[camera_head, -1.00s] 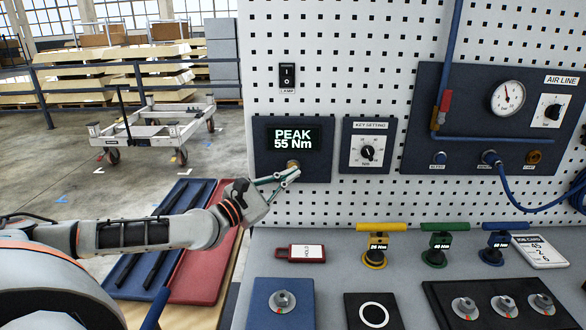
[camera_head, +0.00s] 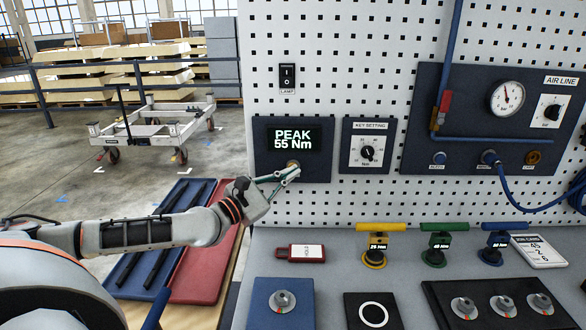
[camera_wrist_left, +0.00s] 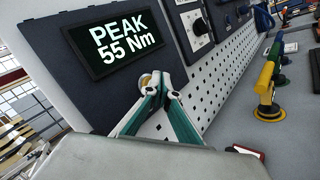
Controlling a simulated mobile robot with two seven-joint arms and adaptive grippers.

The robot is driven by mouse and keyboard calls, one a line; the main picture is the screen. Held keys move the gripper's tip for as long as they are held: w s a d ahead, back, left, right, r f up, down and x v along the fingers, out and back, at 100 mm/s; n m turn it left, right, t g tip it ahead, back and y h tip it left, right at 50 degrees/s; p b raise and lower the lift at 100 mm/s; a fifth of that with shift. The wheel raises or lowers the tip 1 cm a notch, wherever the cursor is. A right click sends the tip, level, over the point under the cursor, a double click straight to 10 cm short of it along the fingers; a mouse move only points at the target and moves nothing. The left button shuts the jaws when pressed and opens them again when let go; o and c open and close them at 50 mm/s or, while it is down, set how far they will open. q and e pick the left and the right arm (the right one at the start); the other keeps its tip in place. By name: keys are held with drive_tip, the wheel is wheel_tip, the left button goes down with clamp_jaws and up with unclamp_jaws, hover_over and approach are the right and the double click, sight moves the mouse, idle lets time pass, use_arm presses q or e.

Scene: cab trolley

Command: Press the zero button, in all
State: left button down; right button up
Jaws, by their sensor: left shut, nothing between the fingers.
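The display panel (camera_head: 264,167) on the pegboard reads "PEAK 55 Nm" on its dark screen (camera_head: 293,138), and the same reading shows in the left wrist view (camera_wrist_left: 117,39). A small round brass-coloured button (camera_wrist_left: 146,82) sits below the screen, partly hidden by my fingers. No label is readable on it. My left gripper (camera_head: 292,172) is shut and empty, with its fingertips at the button. I cannot tell whether they touch it or whether it is pushed in. My right gripper is not in view.
A key-setting dial panel (camera_head: 369,145) is right of the display, and a lamp switch (camera_head: 287,76) above it. Below, the bench holds a red tag (camera_head: 284,253), a yellow-handled tool (camera_head: 377,228) and several knobs. An air-line panel (camera_head: 425,120) is at the right.

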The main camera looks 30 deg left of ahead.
use_arm(q)
drive_tip(key=shift+w+a, duration=0.25)
drive_tip(key=shift+w, duration=0.2)
idle(0.6)
drive_tip(key=shift+s, duration=0.1)
drive_tip(key=shift+s+d+p, duration=0.5)
drive_tip(key=shift+s+p, duration=0.2)
drive_tip(key=shift+s, duration=0.05)
drive_tip(key=s+d+p, duration=0.1)
drive_tip(key=s, duration=0.2)
drive_tip(key=s+d+p, duration=0.1)
drive_tip(key=shift+s+d+p, duration=0.15)
drive_tip(key=shift+d+p, duration=0.15)
drive_tip(key=shift+p, duration=0.05)
